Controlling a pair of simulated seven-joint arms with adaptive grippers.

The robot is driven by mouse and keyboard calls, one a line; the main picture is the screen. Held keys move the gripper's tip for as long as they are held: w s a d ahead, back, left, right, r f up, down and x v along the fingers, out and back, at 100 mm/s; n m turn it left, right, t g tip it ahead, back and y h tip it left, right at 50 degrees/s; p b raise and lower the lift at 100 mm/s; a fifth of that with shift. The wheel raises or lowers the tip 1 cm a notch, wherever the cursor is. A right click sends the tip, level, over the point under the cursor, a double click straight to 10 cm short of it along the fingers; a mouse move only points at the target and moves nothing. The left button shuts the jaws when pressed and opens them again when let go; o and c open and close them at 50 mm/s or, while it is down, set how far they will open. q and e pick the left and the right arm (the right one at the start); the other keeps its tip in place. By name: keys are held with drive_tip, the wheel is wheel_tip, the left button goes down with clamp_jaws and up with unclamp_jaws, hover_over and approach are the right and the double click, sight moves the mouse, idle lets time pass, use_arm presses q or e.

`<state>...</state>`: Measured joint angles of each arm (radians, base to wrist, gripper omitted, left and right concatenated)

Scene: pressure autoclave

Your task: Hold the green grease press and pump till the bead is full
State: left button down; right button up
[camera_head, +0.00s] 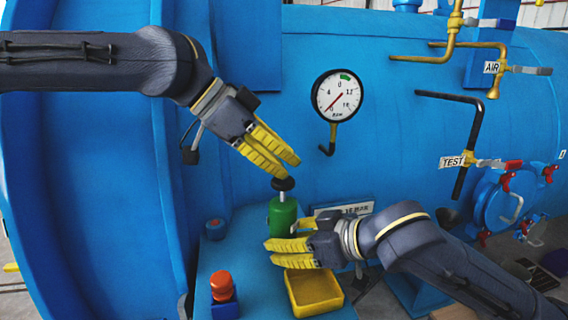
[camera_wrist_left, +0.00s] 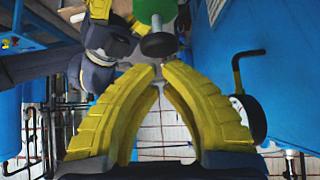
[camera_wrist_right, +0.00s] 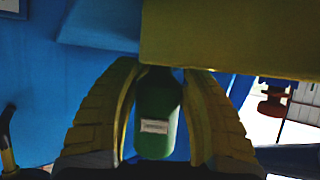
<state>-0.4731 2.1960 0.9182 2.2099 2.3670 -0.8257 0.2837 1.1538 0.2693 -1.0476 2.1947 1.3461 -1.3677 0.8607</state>
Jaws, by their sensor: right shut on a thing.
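The green grease press (camera_head: 283,218) stands upright above the blue shelf, with a black plunger knob (camera_head: 283,184) on a thin rod at its top. My right gripper (camera_head: 268,252) is shut around the lower part of the press; the right wrist view shows the green body (camera_wrist_right: 158,110) between both fingers. My left gripper (camera_head: 291,169) is just above the knob, its fingertips close together with nothing between them. In the left wrist view the knob (camera_wrist_left: 158,45) lies just beyond the fingertips (camera_wrist_left: 160,68). Contact with the knob is unclear. I cannot make out the bead.
A yellow tray (camera_head: 330,302) sits on the blue shelf (camera_head: 258,296) beneath my right gripper. A red knob on a blue block (camera_head: 222,292) stands at left. A round gauge (camera_head: 338,96) and pipes tagged AIR and TEST are on the blue vessel wall (camera_head: 300,50).

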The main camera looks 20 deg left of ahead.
sight(286, 180)
use_arm(q)
drive_tip(key=shift+f, duration=0.25)
drive_tip(key=shift+f, duration=1.35)
drive_tip(key=shift+r, duration=0.55)
drive_tip(key=r, duration=0.4)
drive_tip(key=shift+s+a, duration=0.25)
drive_tip(key=shift+a, duration=0.1)
drive_tip(key=v, duration=0.8)
drive_tip(key=shift+s+a+r, duration=0.2)
drive_tip(key=shift+s+a, duration=0.05)
drive_tip(key=c, duration=2.1)
unclamp_jaws()
